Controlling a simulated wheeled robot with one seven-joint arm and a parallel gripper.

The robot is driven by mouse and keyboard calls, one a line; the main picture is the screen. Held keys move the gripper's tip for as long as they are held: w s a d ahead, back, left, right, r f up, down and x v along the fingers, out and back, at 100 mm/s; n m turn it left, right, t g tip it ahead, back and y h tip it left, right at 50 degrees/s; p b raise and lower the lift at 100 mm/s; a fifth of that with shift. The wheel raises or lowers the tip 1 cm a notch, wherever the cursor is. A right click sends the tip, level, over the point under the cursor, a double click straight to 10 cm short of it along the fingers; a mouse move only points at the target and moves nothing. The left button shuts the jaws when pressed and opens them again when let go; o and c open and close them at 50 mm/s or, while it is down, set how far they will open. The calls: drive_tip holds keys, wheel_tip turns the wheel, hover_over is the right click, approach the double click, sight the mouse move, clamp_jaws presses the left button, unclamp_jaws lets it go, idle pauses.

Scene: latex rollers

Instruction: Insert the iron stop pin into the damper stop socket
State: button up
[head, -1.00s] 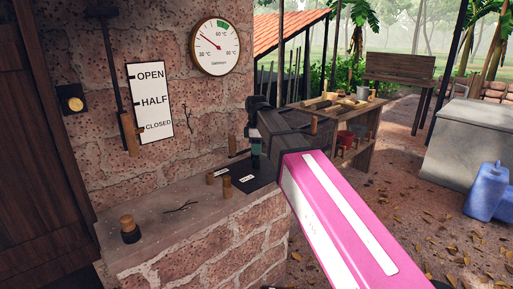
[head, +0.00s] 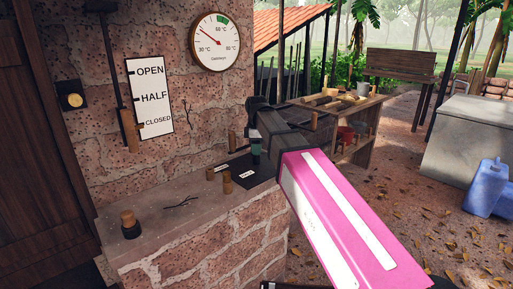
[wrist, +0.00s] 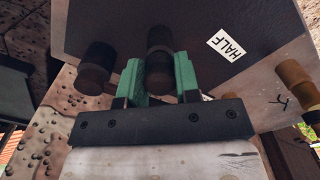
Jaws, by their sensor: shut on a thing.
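My gripper (head: 256,158) is over the black plate (head: 262,181) on the brick ledge, its green fingers pointing down. In the wrist view the fingers (wrist: 158,82) are shut on a dark round pin, which I take for the iron stop pin (wrist: 160,45). Its lower end is close to the plate; I cannot tell whether it touches. Another dark peg (wrist: 97,68) stands left of the fingers in the wrist view. The damper lever's wooden handle (head: 130,131) hangs on the wall beside the OPEN/HALF/CLOSED sign (head: 151,97), at CLOSED. I cannot make out the stop socket for certain.
Short wooden pegs (head: 227,184) stand on the ledge by the plate's left edge, close to my gripper. The brick wall with a dial gauge (head: 216,41) rises behind.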

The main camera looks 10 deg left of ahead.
drive_tip(key=shift+f, duration=0.2)
drive_tip(key=o, duration=1.1)
drive_tip(key=shift+r, duration=0.15)
